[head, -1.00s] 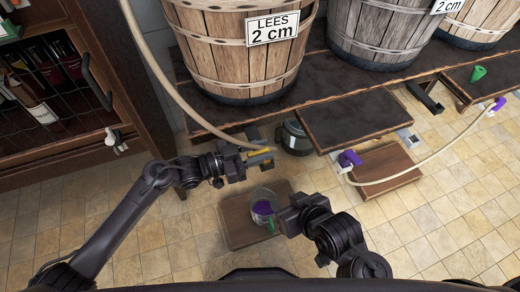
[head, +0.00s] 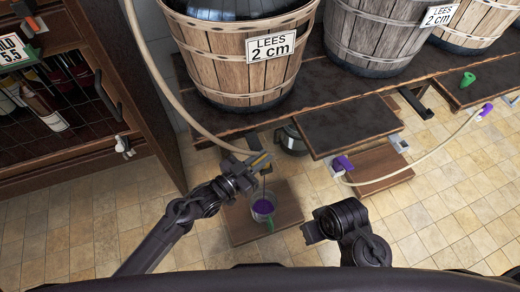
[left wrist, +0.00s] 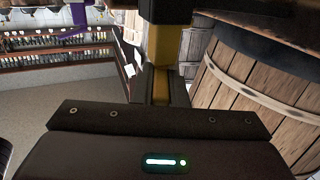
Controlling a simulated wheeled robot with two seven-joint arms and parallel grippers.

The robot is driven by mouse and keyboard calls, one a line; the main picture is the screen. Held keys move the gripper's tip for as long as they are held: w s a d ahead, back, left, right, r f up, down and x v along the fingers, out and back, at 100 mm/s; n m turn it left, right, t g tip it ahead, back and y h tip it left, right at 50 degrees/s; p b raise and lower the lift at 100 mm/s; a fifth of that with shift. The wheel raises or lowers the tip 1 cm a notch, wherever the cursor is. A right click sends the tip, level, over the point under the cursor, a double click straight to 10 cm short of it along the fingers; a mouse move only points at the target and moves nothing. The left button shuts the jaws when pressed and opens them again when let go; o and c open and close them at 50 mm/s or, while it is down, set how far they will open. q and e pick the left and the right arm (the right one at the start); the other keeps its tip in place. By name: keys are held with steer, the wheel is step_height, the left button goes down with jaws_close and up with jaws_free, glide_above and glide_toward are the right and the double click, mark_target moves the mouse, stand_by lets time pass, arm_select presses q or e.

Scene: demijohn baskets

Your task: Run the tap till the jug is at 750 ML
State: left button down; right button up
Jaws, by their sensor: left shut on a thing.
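The clear jug (head: 263,209) with a green handle stands on a low wooden board below the bench and holds purple liquid. Its marks are too small to read. My left gripper (head: 259,163) is just above the jug, shut at the end of the beige hose (head: 163,85); the tap there is mostly hidden by the fingers. A thin dark stream runs down from it into the jug. The left wrist view shows the yellow-padded fingers (left wrist: 160,68) close up, but not the jug. My right gripper (head: 308,233) is right of the jug, apart from it; its jaws are unclear.
A dark pot (head: 292,139) is under the bench. A second hose with purple ends (head: 343,163) hangs at the right. A bottle rack (head: 70,100) stands left. The tiled floor at front is open.

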steer(key=shift+s+d+r, duration=0.15)
steer(key=shift+s+d, duration=0.05)
steer(key=shift+d, duration=0.1)
arm_select(q)
steer(key=c, duration=1.4)
jaws_free()
steer(key=shift+c, duration=0.2)
